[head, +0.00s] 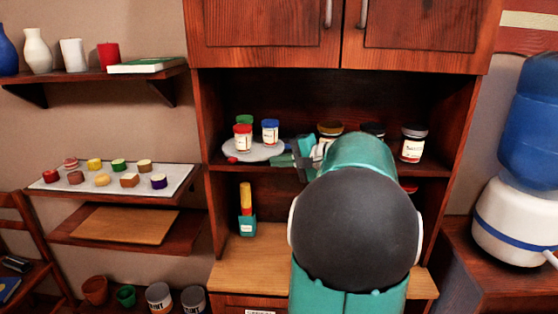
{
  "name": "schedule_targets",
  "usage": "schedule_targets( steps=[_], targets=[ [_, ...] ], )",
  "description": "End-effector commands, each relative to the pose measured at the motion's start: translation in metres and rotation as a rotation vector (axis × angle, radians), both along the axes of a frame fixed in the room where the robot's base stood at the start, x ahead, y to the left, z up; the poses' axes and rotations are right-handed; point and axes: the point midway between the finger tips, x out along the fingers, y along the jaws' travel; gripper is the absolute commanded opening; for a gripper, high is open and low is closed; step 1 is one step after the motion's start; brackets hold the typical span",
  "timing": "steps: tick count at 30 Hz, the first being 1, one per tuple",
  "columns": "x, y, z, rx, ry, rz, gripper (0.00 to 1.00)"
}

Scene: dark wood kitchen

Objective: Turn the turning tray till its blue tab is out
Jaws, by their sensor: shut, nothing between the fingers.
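The turning tray (257,154) is a round pale disc on the cabinet shelf, left of my arm. A jar with a red lid (243,138), one with a blue lid (270,132) and one with a green lid (245,120) stand on it. A small red tab (232,160) shows at its front left rim. I see no blue tab; the far rim is hidden by the jars. My gripper (284,160) is shut and empty at the tray's right edge. I cannot tell whether it touches the rim. My arm covers much of the shelf to the right.
Several jars, one with a dark lid (413,143), stand on the same shelf right of the tray. Cabinet doors (265,30) hang above. A teal holder (247,222) stands on the counter below. The cabinet's left side wall (207,150) is close to the tray.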

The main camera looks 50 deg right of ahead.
Motion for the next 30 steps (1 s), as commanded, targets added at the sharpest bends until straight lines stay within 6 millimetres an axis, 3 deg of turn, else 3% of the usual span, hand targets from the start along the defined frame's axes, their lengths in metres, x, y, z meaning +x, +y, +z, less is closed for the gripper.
schedule_targets(
  steps=[11, 16, 21, 30],
  targets=[
    [0.071, 0.018, -0.023, 0.000, 0.001, 0.005, 0.00],
    [0.095, 0.023, -0.023, 0.000, 0.001, 0.001, 0.00],
    [0.106, 0.025, -0.022, -0.001, 0.001, -0.001, 0.00],
    [0.107, 0.025, -0.022, -0.002, 0.002, -0.002, 0.00]
  ],
)
